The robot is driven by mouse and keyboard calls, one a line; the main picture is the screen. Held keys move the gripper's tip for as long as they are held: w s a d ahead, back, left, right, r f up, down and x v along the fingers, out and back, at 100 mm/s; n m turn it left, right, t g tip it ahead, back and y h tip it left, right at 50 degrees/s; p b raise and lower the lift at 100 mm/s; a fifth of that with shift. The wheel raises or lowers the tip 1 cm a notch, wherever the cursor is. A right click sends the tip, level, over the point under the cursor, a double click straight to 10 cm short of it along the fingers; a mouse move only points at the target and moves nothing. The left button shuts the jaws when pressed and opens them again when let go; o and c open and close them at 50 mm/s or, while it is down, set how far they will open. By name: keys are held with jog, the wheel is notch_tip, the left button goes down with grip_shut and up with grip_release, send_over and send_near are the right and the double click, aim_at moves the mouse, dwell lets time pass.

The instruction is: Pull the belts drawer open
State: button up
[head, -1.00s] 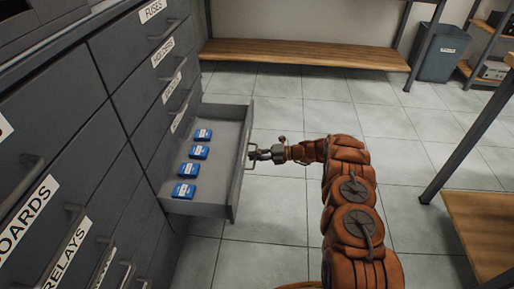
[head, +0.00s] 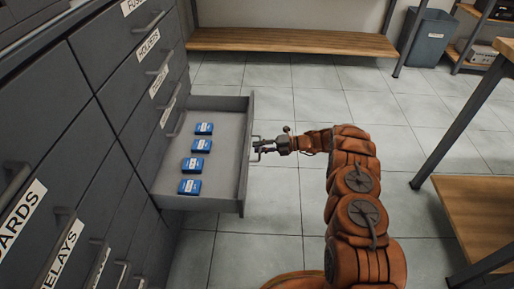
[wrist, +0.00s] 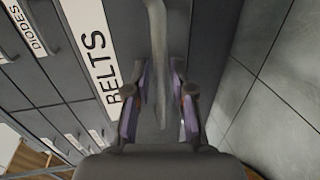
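The belts drawer (head: 222,204) is pulled well out of the grey cabinet. Its label "BELTS" (wrist: 98,68) shows in the wrist view. Several blue boxes (head: 196,146) lie in it. The drawer's handle (head: 255,149) is on its front, facing right. My gripper (head: 264,147) is at the handle. In the wrist view the handle bar (wrist: 158,60) runs between the two purple-padded fingers of my gripper (wrist: 160,98), with a visible gap on each side. The fingers look open around the bar, not pressed on it.
Other closed drawers with handles, such as the relays drawer (head: 68,250), fill the cabinet on the left. A wooden bench (head: 290,42) and a bin (head: 428,38) stand at the back. A wooden-shelved table (head: 480,215) is at the right. The tiled floor between is clear.

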jog(key=shift+o, duration=0.9)
jog(key=shift+s+a, duration=0.1)
jog(key=v, duration=1.2)
